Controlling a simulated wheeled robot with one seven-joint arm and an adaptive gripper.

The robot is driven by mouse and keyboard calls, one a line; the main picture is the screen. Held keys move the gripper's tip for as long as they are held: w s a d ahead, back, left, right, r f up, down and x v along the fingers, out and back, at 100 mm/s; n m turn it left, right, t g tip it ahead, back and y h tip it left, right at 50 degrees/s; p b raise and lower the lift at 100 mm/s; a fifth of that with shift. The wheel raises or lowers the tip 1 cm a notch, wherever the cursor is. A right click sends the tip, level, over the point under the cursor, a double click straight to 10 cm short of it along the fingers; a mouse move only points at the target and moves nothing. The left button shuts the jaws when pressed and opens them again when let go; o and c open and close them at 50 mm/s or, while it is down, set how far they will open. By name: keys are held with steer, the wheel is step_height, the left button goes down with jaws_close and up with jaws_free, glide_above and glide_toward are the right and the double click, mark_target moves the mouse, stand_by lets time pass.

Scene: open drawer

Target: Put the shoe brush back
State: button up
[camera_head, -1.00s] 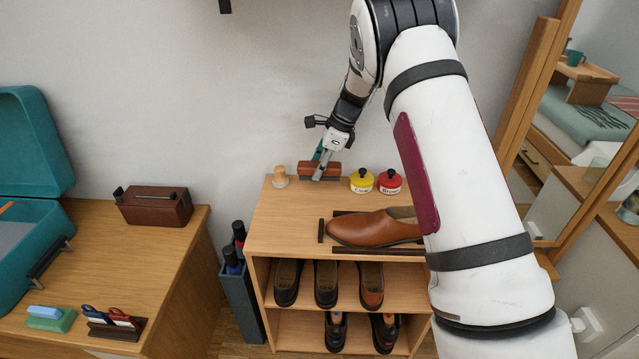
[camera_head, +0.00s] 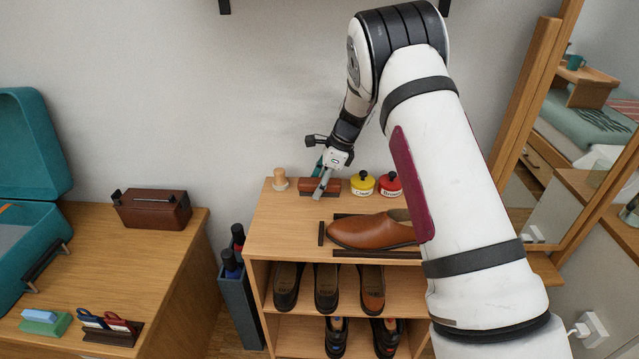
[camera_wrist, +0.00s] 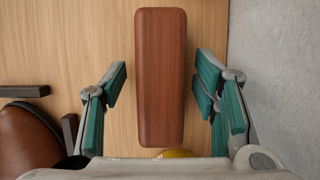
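The shoe brush (camera_head: 308,186) has a reddish-brown wooden back and sits on the top of the shoe rack, near the wall. In the wrist view the brush (camera_wrist: 160,78) is a long rounded block lying between my fingers. My gripper (camera_head: 321,188) is at the brush, one finger crossing in front of it. In the wrist view my gripper (camera_wrist: 160,92) is open, with a visible gap between each green pad and the brush's sides. The brush's underside is hidden.
A wooden knob-like item (camera_head: 280,180) stands left of the brush. A yellow tin (camera_head: 362,184) and a red tin (camera_head: 388,185) stand close on its right. A brown shoe (camera_head: 372,230) lies in front, between dark strips (camera_head: 362,254). The wall (camera_wrist: 275,70) is close behind.

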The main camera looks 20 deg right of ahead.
steer(key=p+v, duration=0.3)
steer(key=v, duration=0.9)
steer(key=shift+r, duration=0.2)
steer(key=shift+a, duration=0.1)
